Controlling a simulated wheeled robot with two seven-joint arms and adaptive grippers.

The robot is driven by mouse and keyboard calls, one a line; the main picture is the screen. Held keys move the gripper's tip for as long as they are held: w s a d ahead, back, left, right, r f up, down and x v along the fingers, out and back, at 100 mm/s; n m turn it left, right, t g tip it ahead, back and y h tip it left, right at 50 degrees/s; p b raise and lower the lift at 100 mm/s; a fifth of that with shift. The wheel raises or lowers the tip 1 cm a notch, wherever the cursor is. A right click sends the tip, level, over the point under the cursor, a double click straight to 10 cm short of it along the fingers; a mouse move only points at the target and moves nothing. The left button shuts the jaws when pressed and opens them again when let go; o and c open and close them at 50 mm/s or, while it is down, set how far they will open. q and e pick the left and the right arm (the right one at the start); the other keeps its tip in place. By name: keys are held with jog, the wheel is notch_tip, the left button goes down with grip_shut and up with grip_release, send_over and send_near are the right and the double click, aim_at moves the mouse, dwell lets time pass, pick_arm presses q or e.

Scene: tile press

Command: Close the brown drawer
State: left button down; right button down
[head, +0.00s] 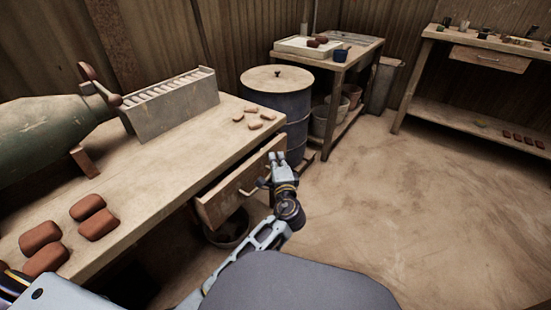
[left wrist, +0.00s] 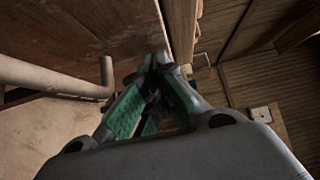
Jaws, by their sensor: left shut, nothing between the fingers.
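The brown drawer (head: 228,196) under the near workbench stands pulled out, its front turned towards the open floor. A pale bar handle (head: 254,188) is on its front. My left gripper (head: 278,158) is shut and empty, close to the drawer front by the handle and its far end; I cannot tell whether it touches. In the left wrist view the closed fingertips (left wrist: 158,62) are near a brown wooden panel (left wrist: 85,28), which seems to be the drawer front. A thick pale bar (left wrist: 50,78), apparently the handle, is to their left. My right gripper is not in view.
The workbench top (head: 165,165) bears reddish bricks (head: 90,208), a slotted rack (head: 175,100), small tan pieces (head: 254,124) and a green press (head: 45,130). A lidded blue drum (head: 280,100) stands beyond the drawer. The floor (head: 400,210) to the right is clear.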

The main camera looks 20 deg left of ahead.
aim_at(265, 156)
pick_arm(q)
jog(key=shift+a, duration=0.1)
dwell(0.4)
jog(key=shift+w+a+r+p, duration=0.1)
jog(key=shift+w+a+p, duration=0.2)
jog(key=shift+a, duration=0.45)
jog(key=shift+w+a+f+p, duration=0.1)
jog(key=shift+w+a+p, duration=0.2)
jog(key=shift+a, duration=0.4)
jog(key=shift+w+a+r+p, duration=0.1)
jog(key=shift+w+a+p, duration=0.2)
jog(key=shift+a, duration=0.7)
